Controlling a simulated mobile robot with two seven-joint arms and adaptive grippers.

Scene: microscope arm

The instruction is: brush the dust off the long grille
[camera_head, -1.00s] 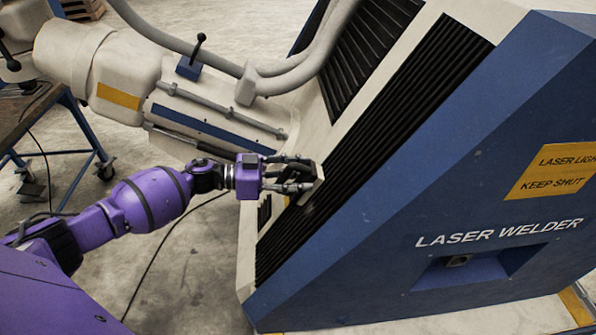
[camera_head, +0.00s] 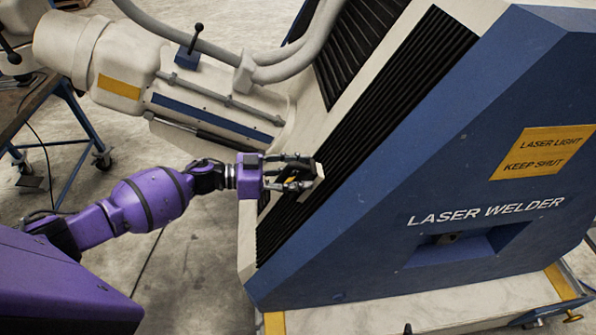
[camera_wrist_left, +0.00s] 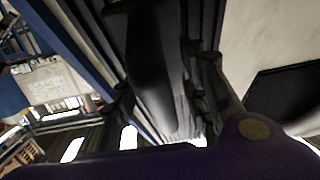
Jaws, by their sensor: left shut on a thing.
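The long grille (camera_head: 380,115) is a dark ribbed strip running diagonally down the pale face of the laser welder in the head view. My left gripper (camera_head: 300,178) is at its lower left part, shut on a small dark brush (camera_head: 292,170). The brush's pale end lies at or close to the ribs; I cannot tell if it touches. In the left wrist view, a dark blurred shape (camera_wrist_left: 152,75) fills the middle, between the gripper's fingers, with dark ribs beyond. Dust cannot be made out on the grille. My right gripper is not in view.
A second, shorter grille (camera_head: 358,45) sits above left. Thick grey hoses (camera_head: 300,62) and a pale welder arm (camera_head: 215,95) hang over my left arm. The blue welder housing (camera_head: 480,110) stands to the right. A wheeled table (camera_head: 35,105) is at far left; open floor lies below my arm.

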